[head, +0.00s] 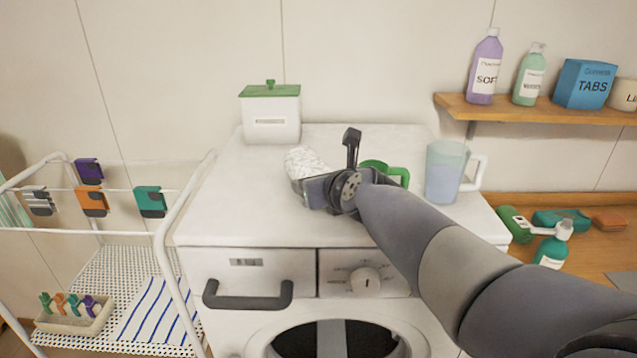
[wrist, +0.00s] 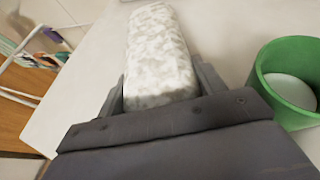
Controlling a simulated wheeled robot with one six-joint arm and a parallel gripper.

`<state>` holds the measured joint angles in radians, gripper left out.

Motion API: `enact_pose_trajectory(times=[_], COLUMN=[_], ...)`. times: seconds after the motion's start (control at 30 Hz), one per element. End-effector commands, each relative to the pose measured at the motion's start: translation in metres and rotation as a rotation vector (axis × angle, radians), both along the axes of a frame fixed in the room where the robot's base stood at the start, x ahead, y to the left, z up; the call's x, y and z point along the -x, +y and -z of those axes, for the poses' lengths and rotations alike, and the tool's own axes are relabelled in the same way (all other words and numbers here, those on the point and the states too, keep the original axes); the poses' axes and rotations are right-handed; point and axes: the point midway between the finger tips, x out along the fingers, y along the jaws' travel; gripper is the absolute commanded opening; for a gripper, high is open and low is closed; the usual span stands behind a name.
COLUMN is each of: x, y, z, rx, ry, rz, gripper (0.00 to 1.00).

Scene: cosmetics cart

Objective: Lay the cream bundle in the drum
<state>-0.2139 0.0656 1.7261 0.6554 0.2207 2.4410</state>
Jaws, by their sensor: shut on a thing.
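The cream bundle (head: 303,163) is a pale, mottled, rolled piece held over the top of the white washing machine. My gripper (head: 308,187) is shut on it. In the wrist view the bundle (wrist: 160,55) sits between the two fingers (wrist: 160,90) and points away from the palm. I cannot tell whether it touches the machine top. The drum (head: 335,340) is the dark round opening low on the machine's front, cut off by the bottom edge of the head view. Its inside is mostly hidden.
A green cup (wrist: 290,80) stands right beside my gripper. A clear jug (head: 443,175) and a green-lidded white box (head: 271,118) also stand on the machine. A drawer handle (head: 248,295) and knob (head: 366,281) stick out in front. A white rack (head: 170,220) stands at left.

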Motion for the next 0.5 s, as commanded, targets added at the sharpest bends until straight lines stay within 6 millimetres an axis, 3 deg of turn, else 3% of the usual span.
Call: enact_pose_trajectory(times=[0.03, 0.07, 0.3, 0.5], x=[-0.0001, 0.0000, 0.0000, 0.0001], y=[-0.0001, 0.0000, 0.0000, 0.0000], z=[0.0027, 0.0032, 0.0023, 0.0022], rx=[0.000, 0.000, 0.000, 0.000], ry=[-0.001, 0.000, 0.001, 0.001], rz=[0.000, 0.000, 0.000, 0.000], gripper=[0.34, 0.66, 0.86, 0.87])
